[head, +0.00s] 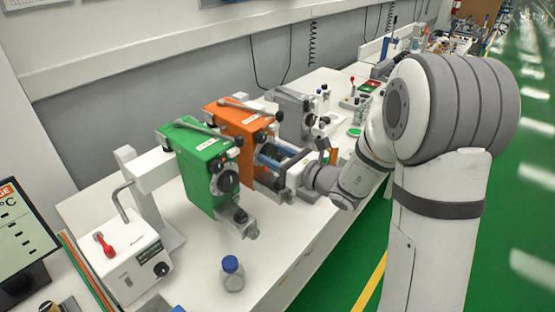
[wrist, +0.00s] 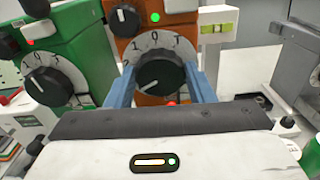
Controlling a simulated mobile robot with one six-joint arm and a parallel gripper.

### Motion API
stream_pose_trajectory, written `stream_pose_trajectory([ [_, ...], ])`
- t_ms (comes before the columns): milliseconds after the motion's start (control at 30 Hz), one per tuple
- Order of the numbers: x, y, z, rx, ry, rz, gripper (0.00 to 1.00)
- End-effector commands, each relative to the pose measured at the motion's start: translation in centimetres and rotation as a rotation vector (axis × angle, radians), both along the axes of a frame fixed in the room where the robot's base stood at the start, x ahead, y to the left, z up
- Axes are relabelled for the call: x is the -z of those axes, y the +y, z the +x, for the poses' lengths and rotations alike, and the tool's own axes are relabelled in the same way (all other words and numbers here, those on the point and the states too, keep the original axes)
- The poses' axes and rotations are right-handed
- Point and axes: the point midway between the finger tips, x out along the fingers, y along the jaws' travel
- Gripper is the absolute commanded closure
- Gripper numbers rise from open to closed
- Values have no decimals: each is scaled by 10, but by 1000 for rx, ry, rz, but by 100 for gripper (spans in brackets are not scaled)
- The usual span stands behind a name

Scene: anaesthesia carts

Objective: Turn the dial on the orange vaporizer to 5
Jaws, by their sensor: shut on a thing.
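The orange vaporizer (head: 237,117) stands on the bench between a green and a grey unit. Its body also shows in the wrist view (wrist: 185,32). Its black dial (wrist: 161,76) sits in front of a pale numbered ring. A white mark on the knob points to the lower left; figures along the ring's top are small, and the set value cannot be read surely. My gripper (wrist: 163,84) has its blue fingers on either side of the dial, shut on it. In the head view my gripper (head: 273,160) reaches the vaporizer's front from the right and hides the dial.
The green vaporizer (head: 200,160) is close on the left, with its own dial (wrist: 47,86). A grey unit (head: 292,112) stands on the right. A blue-capped bottle (head: 232,275) and a white box with a red lever (head: 130,262) are nearer. The bench front is mostly clear.

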Motion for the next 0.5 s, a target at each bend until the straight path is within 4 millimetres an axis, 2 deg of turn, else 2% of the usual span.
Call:
stream_pose_trajectory([
  [500,8,3,-2,15,-354,-265,74],
])
